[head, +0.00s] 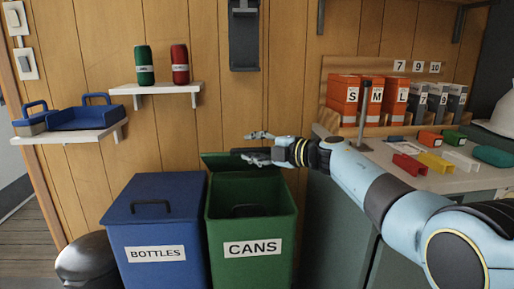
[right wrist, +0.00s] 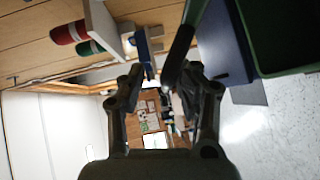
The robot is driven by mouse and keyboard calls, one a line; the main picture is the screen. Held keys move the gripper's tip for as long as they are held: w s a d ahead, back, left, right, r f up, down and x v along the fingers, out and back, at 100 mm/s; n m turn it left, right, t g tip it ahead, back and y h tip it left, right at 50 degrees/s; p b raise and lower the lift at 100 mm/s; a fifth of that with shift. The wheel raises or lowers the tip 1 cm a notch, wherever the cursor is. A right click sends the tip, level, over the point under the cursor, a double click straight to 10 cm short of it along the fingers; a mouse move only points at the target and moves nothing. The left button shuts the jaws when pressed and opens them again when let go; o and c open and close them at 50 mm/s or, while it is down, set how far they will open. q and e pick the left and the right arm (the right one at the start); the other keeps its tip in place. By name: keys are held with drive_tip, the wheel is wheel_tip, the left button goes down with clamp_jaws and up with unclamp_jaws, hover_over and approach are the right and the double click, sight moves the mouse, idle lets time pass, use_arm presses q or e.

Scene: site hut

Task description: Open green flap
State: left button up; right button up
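The green bin labelled CANS (head: 249,235) stands in the middle of the head view. Its green flap (head: 216,162) is tilted up along the back edge, and the bin's dark green inside shows in front of it. My right gripper (head: 258,147) is at the flap's top edge, its fingers apart and pointing left. A dark bar lies between or just behind the fingers; I cannot tell whether they touch it. In the right wrist view the gripper (right wrist: 159,76) shows a gap between its fingertips, with the green bin (right wrist: 290,35) at upper right. My left gripper is not in view.
A blue bin labelled BOTTLES (head: 155,235) with its lid down stands left of the green one. Two wall shelves hold a blue tray (head: 88,118), a green can (head: 144,64) and a red can (head: 180,63). A workbench (head: 440,180) with boxes stands at right.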

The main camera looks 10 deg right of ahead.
drive_tip(key=shift+s+d, duration=0.3)
drive_tip(key=shift+d, duration=0.2)
drive_tip(key=v, duration=1.1)
drive_tip(key=shift+a, duration=0.15)
drive_tip(key=shift+r, duration=0.1)
